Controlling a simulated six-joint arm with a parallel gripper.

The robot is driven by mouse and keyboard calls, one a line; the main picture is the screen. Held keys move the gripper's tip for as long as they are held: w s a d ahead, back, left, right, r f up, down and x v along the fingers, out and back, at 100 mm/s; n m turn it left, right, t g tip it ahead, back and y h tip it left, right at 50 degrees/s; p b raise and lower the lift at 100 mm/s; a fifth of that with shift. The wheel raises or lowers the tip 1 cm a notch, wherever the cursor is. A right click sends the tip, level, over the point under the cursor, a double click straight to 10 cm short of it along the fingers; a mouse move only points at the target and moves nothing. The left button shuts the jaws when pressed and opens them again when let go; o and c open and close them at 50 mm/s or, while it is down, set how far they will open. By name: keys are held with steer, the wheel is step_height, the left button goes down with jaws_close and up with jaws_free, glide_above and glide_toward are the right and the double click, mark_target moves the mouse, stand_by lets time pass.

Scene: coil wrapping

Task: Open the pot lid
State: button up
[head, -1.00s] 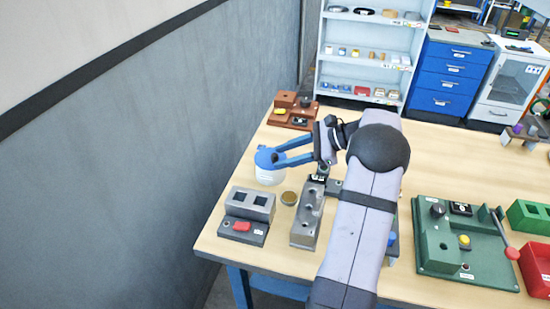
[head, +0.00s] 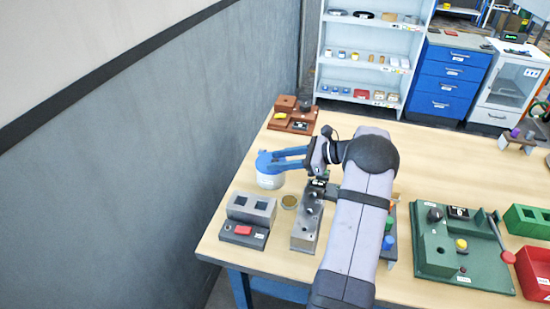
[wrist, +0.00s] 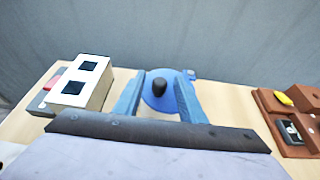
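The pot (head: 269,180) is a white, round container with a blue lid (head: 263,160), standing on the table's left part. In the wrist view the lid (wrist: 160,103) shows as a blue disc with a dark knob (wrist: 160,87) at its middle. My gripper (head: 275,159) has blue fingers, set level at about lid height from the right. In the wrist view my gripper (wrist: 156,84) has its fingers apart, one on each side of the knob. I see gaps between knob and fingers. The white pot body is hidden in the wrist view.
A grey block with two square holes (head: 250,207) and a red button stands in front of the pot. A brown fixture (head: 292,115) stands behind it. A grey wall borders the left.

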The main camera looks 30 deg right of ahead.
steer(key=shift+x, duration=0.85)
jaws_close()
steer(key=shift+d, duration=0.1)
